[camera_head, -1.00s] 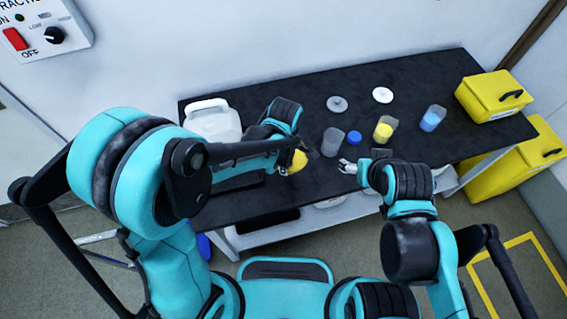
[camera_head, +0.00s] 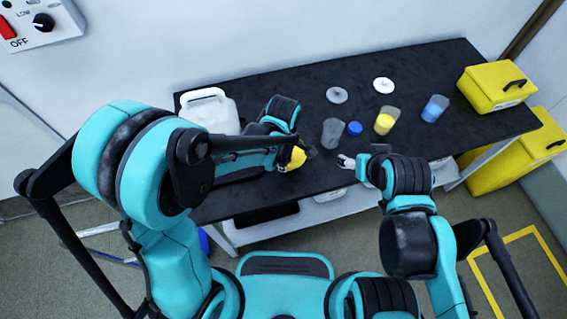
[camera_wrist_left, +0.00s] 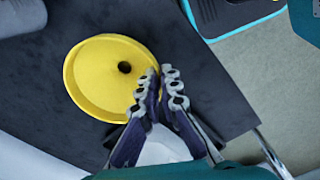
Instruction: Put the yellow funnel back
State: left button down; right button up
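The yellow funnel (camera_head: 297,158) is at my left gripper (camera_head: 304,154), over the front part of the black bench top. In the left wrist view the funnel (camera_wrist_left: 95,75) shows its round mouth and dark centre hole. The left gripper's fingers (camera_wrist_left: 160,92) are close together at the funnel's rim, one over its inside and one just outside, so they appear shut on the rim. The funnel's spout is hidden. My right gripper (camera_head: 345,161) is over the bench's front edge, right of the funnel, with nothing visible in it; its finger gap is too small to judge.
The black bench (camera_head: 290,98) carries a white jug (camera_head: 208,108), a grey beaker (camera_head: 332,133), a blue cap (camera_head: 354,128), yellow-filled (camera_head: 384,121) and blue-filled (camera_head: 433,109) beakers, and two discs (camera_head: 337,95) (camera_head: 384,84). Yellow cases (camera_head: 490,88) (camera_head: 510,160) stand right.

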pick_arm(q)
jog(key=shift+f, duration=0.1)
jog(key=shift+f+b, duration=0.55)
jog(key=shift+b, duration=0.05)
jog(key=shift+f, duration=0.1)
jog(key=shift+f+b, duration=0.25)
jog(key=shift+b, duration=0.15)
jog(key=c, duration=1.6)
grip_release()
jog(key=shift+c, duration=0.2)
jog(key=shift+r, duration=0.1)
